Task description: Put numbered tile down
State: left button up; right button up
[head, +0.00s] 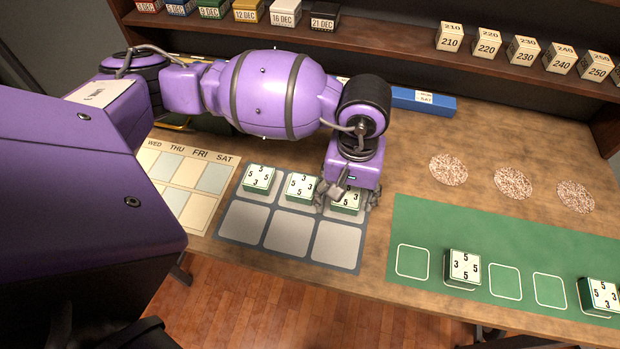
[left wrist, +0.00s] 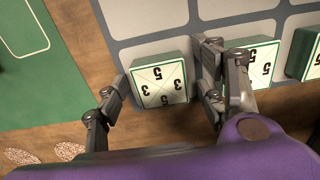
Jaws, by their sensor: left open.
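A green-sided numbered tile with a white face (head: 345,203) sits in the top right cell of the grey mat (head: 230,238). It also shows in the left wrist view (left wrist: 160,84), marked with 3s and 5s. My left gripper (head: 347,194) is open, with its fingers on either side of this tile. Small gaps show in the left wrist view, where the gripper also appears (left wrist: 162,78). Two similar tiles fill the top left cell (head: 257,178) and the top middle cell (head: 300,187). The bottom row is empty. My right gripper is not in view.
A green mat (head: 530,235) at right has outlined squares, with tiles at its second square (head: 463,267) and right end (head: 602,296). A calendar sheet (head: 190,195) lies left. Blue box (head: 424,102) and number blocks (head: 487,42) stand behind. Speckled discs (head: 513,184) lie at right.

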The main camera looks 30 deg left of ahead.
aim_at(348, 198)
pick_arm(q)
jog(key=shift+w+r, duration=0.1)
jog(key=shift+r, duration=0.2)
notch_tip(348, 198, up, 12)
dwell(0.4)
